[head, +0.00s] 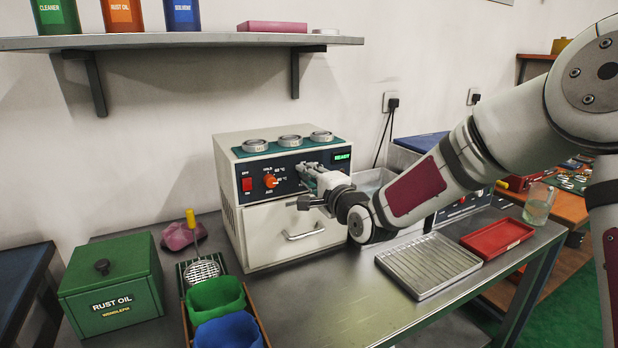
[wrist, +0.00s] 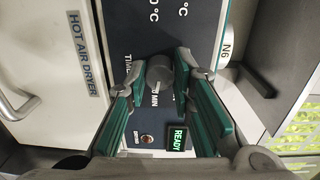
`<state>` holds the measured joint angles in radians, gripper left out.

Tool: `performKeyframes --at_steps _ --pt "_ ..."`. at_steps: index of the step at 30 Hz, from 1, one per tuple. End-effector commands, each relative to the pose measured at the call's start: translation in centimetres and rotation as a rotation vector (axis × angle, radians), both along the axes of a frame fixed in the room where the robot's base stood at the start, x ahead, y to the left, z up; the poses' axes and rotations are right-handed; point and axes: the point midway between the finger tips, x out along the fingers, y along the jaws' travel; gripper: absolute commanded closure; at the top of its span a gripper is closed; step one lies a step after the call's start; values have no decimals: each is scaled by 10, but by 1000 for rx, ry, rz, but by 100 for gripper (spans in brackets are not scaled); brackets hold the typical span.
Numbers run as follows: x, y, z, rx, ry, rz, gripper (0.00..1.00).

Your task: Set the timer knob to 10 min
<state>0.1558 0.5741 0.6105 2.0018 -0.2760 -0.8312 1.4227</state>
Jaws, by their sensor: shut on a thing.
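The timer knob (wrist: 158,73) is a round grey knob on the dark front panel of the hot air dryer (head: 285,232). My gripper (wrist: 160,78) is shut on the knob, with one green-padded finger on each side of it. In the head view my gripper (head: 306,172) reaches the right part of the panel and hides the knob. Parts of the words "TIMER" and "MIN" show beside the knob in the wrist view. I cannot read its setting. The display (wrist: 178,138) glows green with "READY".
An orange knob (head: 270,181) and a red switch (head: 247,184) sit left on the panel. Several rings (head: 290,140) lie on the dryer's top. A ribbed metal tray (head: 428,264) and a red tray (head: 497,238) lie to the right. A green rust oil box (head: 112,285) stands left.

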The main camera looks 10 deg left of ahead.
Motion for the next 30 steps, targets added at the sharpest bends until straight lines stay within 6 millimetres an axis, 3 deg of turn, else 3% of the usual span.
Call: performKeyframes --at_steps 1,2,4,17,30 --pt "0 0 0 0 0 1 100" --pt "0 1 0 0 0 1 73" --pt "0 1 0 0 0 1 57" --pt "-6 -5 0 -2 -1 -1 57" --pt "-74 -51 4 -3 -2 -2 57"
